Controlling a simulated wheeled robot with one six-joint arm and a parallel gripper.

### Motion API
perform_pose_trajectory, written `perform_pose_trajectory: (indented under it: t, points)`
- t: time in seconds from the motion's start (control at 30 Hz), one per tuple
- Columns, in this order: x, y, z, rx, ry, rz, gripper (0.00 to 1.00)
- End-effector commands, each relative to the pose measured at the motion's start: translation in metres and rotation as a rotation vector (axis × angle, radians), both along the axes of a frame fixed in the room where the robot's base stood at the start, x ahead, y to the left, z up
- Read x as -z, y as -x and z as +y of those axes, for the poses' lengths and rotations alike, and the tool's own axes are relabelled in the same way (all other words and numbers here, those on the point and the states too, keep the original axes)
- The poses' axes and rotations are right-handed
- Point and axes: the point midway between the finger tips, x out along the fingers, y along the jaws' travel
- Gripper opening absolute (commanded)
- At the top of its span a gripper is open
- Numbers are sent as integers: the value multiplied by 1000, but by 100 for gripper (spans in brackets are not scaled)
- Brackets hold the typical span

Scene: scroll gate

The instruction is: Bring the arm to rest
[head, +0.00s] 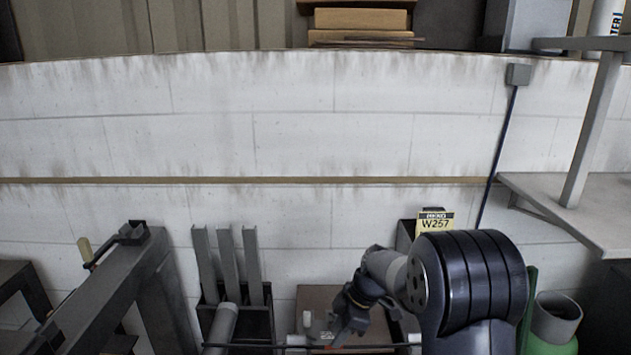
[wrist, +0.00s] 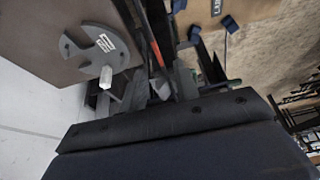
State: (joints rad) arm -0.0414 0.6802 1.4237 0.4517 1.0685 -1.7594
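My arm reaches down to the lower middle of the head view, bent at a large dark joint. My gripper (head: 338,332) is at its end, small and dark, close to a horizontal rod (head: 290,347) near the bottom edge. I cannot tell whether it touches the rod.
A brown panel (head: 325,300) lies behind the gripper. A grey notched disc (wrist: 90,52) with a white label shows in the wrist view. A dark bin of grey bars (head: 228,262) stands left, a yellow W257 sign (head: 434,222) behind, and a green cylinder (head: 553,325) right.

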Motion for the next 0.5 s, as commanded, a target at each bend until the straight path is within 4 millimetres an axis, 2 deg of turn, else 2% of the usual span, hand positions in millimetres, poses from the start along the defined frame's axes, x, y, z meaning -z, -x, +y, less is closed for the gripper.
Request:
perform_pose_trajectory:
  t: [0.03,0.2,0.5]
  points:
    - [-17,-1,0,0,0,-4,30]
    - [-50,0,-1,7,1,-2,30]
    - [-51,3,-28,386,1,-1,30]
